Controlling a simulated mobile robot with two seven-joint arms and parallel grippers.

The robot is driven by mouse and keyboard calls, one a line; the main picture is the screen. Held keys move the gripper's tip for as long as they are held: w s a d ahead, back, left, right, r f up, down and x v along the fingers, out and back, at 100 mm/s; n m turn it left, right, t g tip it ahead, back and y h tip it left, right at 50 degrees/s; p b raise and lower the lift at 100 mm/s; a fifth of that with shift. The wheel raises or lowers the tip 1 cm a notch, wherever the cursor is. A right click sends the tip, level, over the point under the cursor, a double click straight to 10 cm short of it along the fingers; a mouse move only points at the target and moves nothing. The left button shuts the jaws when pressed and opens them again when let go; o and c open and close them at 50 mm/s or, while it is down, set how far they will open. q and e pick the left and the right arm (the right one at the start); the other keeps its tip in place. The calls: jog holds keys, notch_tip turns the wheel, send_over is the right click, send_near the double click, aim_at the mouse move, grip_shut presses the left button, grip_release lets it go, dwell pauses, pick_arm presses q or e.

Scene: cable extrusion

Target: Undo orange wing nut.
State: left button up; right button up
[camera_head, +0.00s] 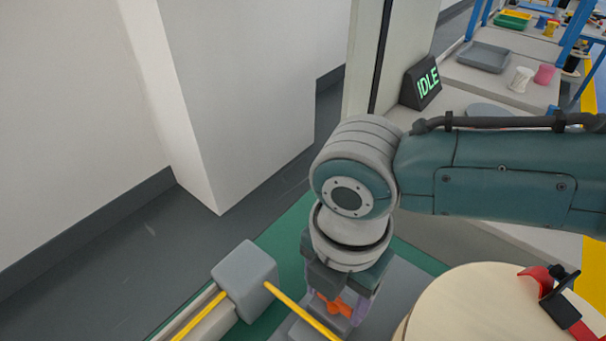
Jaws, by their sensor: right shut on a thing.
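The orange wing nut (338,307) is near the bottom middle of the head view, partly hidden by my right gripper. My right gripper (338,308) points down from above, with purplish fingers on either side of the nut, and is shut on it. A yellow cable (300,312) runs from a grey block (243,276) to the area just below the gripper. The part under the nut is mostly hidden by the gripper and the frame's lower edge. My left gripper is not in view.
A large round pale wooden piece (480,305) stands close on the right, with a red and black fitting (553,292) on it. A white pillar (235,95) is at the back left.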

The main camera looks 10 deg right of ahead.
jog(key=o, duration=1.4)
jog(key=shift+c, duration=0.2)
notch_tip(320, 180, up, 10)
jog(key=p, duration=0.2)
